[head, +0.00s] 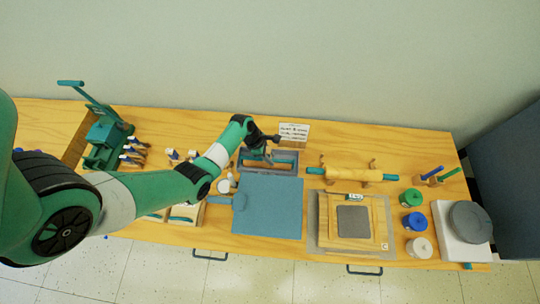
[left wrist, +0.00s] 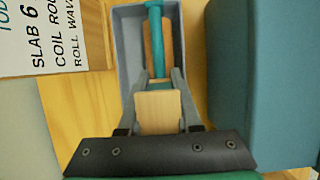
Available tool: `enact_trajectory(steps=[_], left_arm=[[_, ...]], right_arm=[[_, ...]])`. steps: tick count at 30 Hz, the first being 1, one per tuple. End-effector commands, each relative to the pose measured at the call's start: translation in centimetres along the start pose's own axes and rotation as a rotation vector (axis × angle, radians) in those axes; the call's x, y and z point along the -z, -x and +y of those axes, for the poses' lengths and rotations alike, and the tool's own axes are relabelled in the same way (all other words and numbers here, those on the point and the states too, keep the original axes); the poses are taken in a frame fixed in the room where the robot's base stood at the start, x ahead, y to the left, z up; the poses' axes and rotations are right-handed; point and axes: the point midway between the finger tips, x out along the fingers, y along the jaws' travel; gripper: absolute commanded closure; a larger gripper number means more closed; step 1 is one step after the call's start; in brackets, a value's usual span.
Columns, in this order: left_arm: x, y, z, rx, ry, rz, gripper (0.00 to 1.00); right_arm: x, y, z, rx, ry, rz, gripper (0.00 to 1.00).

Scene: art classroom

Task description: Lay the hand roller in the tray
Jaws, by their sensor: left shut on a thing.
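The hand roller, with a pale wooden barrel (left wrist: 158,112) and a teal handle (left wrist: 156,45), is between the fingers of my left gripper (left wrist: 158,100). In the head view my left gripper (head: 262,155) reaches down over the grey-blue tray (head: 294,154). The tray also shows in the left wrist view (left wrist: 129,45), its walls on either side of the handle. The roller lines up lengthwise with the tray. I cannot tell whether it touches the tray's floor. My fingers hide part of the barrel. My right gripper is not in view.
A lettered card (head: 294,131) stands behind the tray. A rolling pin (head: 345,174) and a wooden board (head: 373,225) are to the right. Coloured jars (head: 412,222) stand farther right. A green press (head: 105,135) stands at the left.

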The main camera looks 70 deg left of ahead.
Motion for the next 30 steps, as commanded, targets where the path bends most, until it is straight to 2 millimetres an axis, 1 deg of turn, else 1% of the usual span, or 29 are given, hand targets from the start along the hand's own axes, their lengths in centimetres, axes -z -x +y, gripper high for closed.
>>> enact_trajectory(steps=[1, 3, 11, 12, 17, 18, 27, 28, 30], left_arm=[[0.16, -0.49, 0.06, -0.001, 0.0, -0.001, 1.0], [0.23, -0.66, 0.06, -0.001, 0.0, -0.001, 1.0], [0.22, -0.63, 0.06, -0.001, 0.0, -0.001, 1.0], [0.22, -0.63, 0.06, -0.001, 0.0, -0.001, 0.64], [0.23, -0.64, 0.05, -0.001, 0.0, -0.001, 0.35], [0.24, -0.65, 0.04, 0.0, 0.0, -0.001, 0.33], [0.26, -0.67, 0.01, 0.0, 0.0, 0.0, 0.33], [0.31, -0.71, -0.04, 0.001, 0.001, 0.001, 0.31], [0.31, -0.71, -0.03, 0.001, 0.001, 0.001, 0.18]], right_arm=[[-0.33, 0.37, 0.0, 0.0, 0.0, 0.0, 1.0], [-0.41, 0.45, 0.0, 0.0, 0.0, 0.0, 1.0], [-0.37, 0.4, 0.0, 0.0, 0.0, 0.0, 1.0], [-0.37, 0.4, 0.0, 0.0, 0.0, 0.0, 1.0], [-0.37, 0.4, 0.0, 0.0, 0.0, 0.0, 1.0], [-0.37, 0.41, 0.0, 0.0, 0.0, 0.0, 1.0], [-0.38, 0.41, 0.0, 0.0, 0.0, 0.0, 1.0], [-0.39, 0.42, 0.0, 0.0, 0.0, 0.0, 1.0], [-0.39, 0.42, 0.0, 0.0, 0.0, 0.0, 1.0]])
